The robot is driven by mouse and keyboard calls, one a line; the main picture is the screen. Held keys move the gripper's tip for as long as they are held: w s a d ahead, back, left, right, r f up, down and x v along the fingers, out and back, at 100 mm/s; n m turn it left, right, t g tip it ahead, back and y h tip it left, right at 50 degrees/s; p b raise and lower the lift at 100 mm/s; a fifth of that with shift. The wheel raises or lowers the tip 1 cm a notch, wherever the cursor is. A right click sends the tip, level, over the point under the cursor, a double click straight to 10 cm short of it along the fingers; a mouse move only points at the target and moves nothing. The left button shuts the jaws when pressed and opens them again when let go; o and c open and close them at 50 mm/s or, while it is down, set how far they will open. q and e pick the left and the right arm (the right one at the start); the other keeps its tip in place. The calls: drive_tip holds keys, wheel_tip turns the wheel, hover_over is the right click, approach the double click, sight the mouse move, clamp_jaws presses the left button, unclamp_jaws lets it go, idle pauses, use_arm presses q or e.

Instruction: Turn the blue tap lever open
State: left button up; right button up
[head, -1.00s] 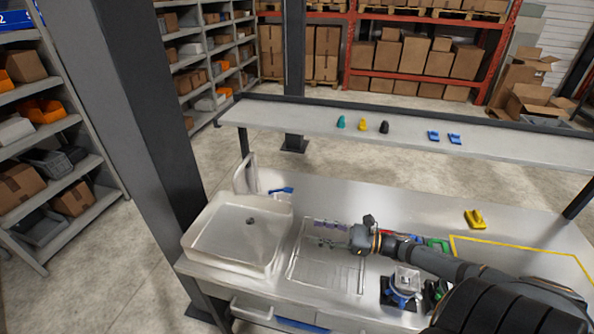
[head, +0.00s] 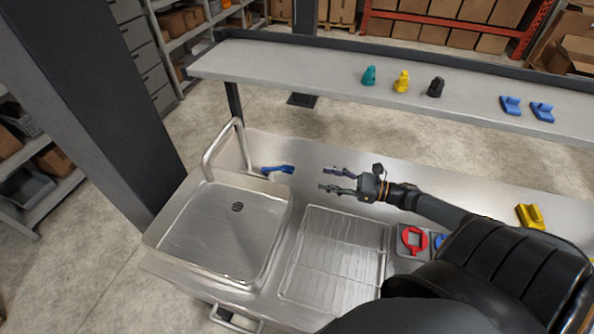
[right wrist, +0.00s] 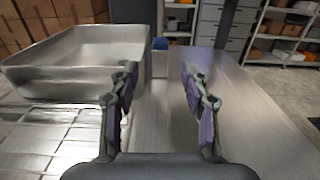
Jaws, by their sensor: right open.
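The blue tap lever (head: 278,169) sits at the back right corner of the sink (head: 228,230), beside the curved metal spout (head: 222,148). My right gripper (head: 325,179) is to the right of the lever, open and empty, with its fingers pointing left toward it and a gap between. In the right wrist view a small blue patch (right wrist: 160,43), probably the lever, shows ahead between the open fingers (right wrist: 158,82). The sink (right wrist: 80,55) is to the left there. My left gripper is not in view.
A wire drying rack (head: 335,255) lies right of the sink. A red ring-shaped item (head: 414,240) and a yellow item (head: 530,216) are further right. A raised shelf (head: 300,78) with small coloured parts runs behind. The counter strip between gripper and lever is clear.

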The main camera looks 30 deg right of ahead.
sight(294, 170)
drive_tip(key=x, duration=0.9)
drive_tip(key=shift+w+a+r, duration=0.1)
drive_tip(key=shift+w+a, duration=0.05)
drive_tip(key=shift+w, duration=0.2)
drive_tip(key=shift+w+a, duration=0.3)
clamp_jaws()
